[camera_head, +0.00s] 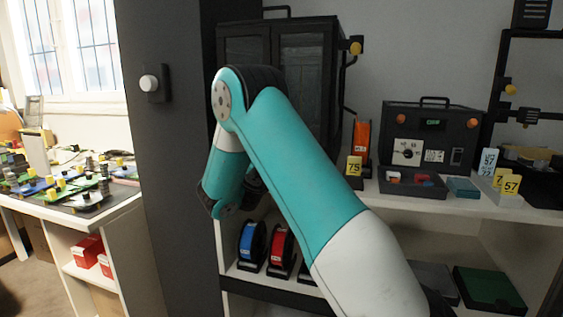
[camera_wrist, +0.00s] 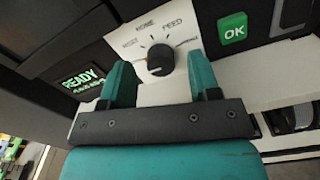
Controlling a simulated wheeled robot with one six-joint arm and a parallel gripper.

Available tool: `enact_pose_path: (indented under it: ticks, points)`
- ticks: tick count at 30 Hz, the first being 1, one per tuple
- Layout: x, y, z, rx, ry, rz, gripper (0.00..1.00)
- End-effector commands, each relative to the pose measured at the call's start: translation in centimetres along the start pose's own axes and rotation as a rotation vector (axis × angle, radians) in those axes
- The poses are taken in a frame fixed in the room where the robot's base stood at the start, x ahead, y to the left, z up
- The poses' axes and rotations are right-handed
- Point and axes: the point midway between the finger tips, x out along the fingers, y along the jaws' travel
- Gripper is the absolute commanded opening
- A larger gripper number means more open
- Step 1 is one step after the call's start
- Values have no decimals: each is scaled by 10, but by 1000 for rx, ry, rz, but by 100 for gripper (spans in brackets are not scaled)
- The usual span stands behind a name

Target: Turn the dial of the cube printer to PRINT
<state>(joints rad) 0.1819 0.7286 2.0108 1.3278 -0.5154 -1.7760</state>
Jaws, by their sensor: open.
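The dial (camera_wrist: 160,60) is a round dark knob on a white label plate (camera_wrist: 140,28) in the wrist view. A lit READY display (camera_wrist: 83,80) sits left of the dial and a green OK button (camera_wrist: 232,28) right. In the head view the black glass-doored cabinet (camera_head: 305,65) stands behind my arm, which hides the dial.
A white shelf holds a dark machine with its own dial plate (camera_head: 430,135), an orange spool (camera_head: 361,137) and yellow number cards. A blue spool (camera_head: 251,244) and red spool (camera_head: 281,250) stand on the lower shelf. A cluttered table (camera_head: 75,200) is at left.

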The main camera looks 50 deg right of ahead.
Motion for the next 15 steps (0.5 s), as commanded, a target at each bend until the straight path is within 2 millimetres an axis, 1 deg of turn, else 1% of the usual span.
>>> enact_pose_path:
  ticks: [3,6,14,15]
  points:
    - [8,2,0,1,1,5,56]
    - [11,2,0,1,2,9,56]
    - [12,2,0,1,3,9,56]
    - [12,2,0,1,3,9,52]
